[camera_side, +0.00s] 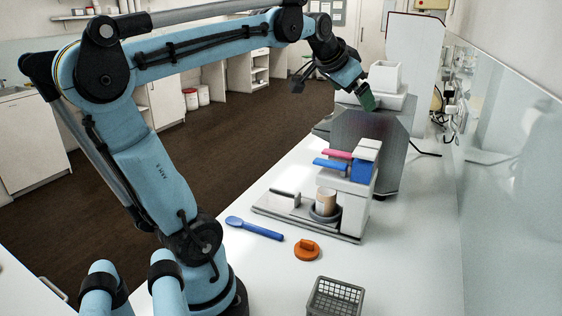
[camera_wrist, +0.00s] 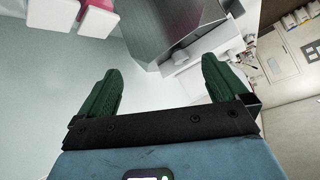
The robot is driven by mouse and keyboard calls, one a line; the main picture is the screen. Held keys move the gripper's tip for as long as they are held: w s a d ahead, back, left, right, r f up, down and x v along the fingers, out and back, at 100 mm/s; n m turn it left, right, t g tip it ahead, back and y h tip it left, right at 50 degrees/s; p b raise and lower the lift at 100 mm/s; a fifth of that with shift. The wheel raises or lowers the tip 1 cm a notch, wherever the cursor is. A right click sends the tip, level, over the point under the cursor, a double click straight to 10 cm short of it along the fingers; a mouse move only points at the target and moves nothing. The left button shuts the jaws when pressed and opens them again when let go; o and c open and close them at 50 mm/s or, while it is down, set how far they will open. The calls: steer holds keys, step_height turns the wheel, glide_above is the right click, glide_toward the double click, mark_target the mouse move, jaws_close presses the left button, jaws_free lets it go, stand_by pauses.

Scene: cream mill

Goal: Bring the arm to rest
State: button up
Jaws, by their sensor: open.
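My gripper (camera_side: 367,98) is raised in the side view, at the far end of my outstretched arm, near the white box (camera_side: 385,76) on top of the grey metal machine (camera_side: 362,140). In the side view its green fingers overlap, so the gap is hard to see there. In the wrist view my gripper (camera_wrist: 160,88) has its two green fingers spread wide apart with nothing between them. The grey machine (camera_wrist: 175,35) shows beyond the fingers in that view.
On the white counter stand a white unit with pink (camera_side: 338,154) and blue (camera_side: 330,164) levers and a beige cup (camera_side: 325,201). A blue spoon (camera_side: 254,229), an orange lid-like piece (camera_side: 307,250) and a grey basket (camera_side: 335,298) are nearer. The front right counter is clear.

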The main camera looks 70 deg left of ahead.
steer(key=d+f+t+h, duration=0.2)
steer(key=d, duration=0.7)
steer(key=d+f+t+h, duration=0.2)
steer(key=d+f, duration=0.1)
steer(key=d, duration=0.5)
steer(key=s+d+f+m+g, duration=0.1)
steer(key=s+f+g, duration=0.4)
steer(key=f, duration=0.8)
steer(key=s+d, duration=0.1)
steer(key=s, duration=0.2)
steer(key=shift+s+d, duration=0.2)
